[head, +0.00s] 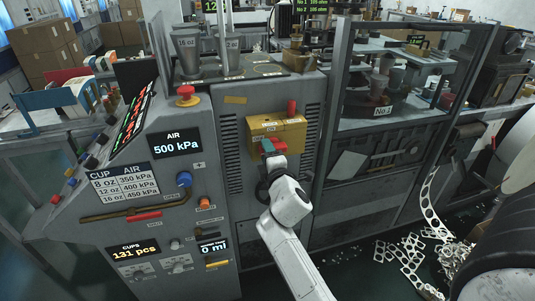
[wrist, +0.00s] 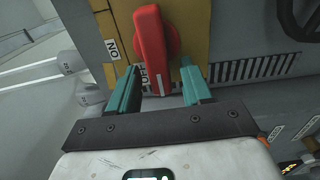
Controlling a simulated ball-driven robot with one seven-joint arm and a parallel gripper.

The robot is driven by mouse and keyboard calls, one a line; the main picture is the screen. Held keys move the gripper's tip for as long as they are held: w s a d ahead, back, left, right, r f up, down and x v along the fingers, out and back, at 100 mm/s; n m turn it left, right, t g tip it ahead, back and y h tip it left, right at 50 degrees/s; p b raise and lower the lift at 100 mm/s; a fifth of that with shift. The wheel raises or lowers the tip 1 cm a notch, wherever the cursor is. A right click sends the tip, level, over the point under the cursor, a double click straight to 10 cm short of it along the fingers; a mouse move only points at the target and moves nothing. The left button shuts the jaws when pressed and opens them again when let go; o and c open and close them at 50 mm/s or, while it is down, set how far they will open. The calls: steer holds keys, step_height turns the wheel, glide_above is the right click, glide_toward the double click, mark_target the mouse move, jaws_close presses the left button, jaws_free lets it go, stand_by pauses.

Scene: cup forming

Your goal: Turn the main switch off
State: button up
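The main switch is a red handle (wrist: 150,42) on a yellow plate (wrist: 110,40), seen close up in the wrist view. An ON label (wrist: 112,49) is at its left and an OFF label (wrist: 143,79) is beside its lower end, partly covered by the handle. My gripper (wrist: 159,64) is open, with one teal finger on each side of the handle's lower part and visible gaps to both. In the head view, my gripper (head: 271,147) is at the front of the yellow switch box (head: 290,136) and hides part of it.
A console with an AIR display (head: 176,143) and a red push button (head: 187,95) stands at the left. A glazed machine frame (head: 333,110) rises close at the right. Metal scraps (head: 405,258) lie on the floor.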

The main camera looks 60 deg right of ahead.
steer(key=b+v, duration=0.2)
steer(key=v, duration=0.9)
steer(key=shift+w+f, duration=0.1)
stand_by(0.5)
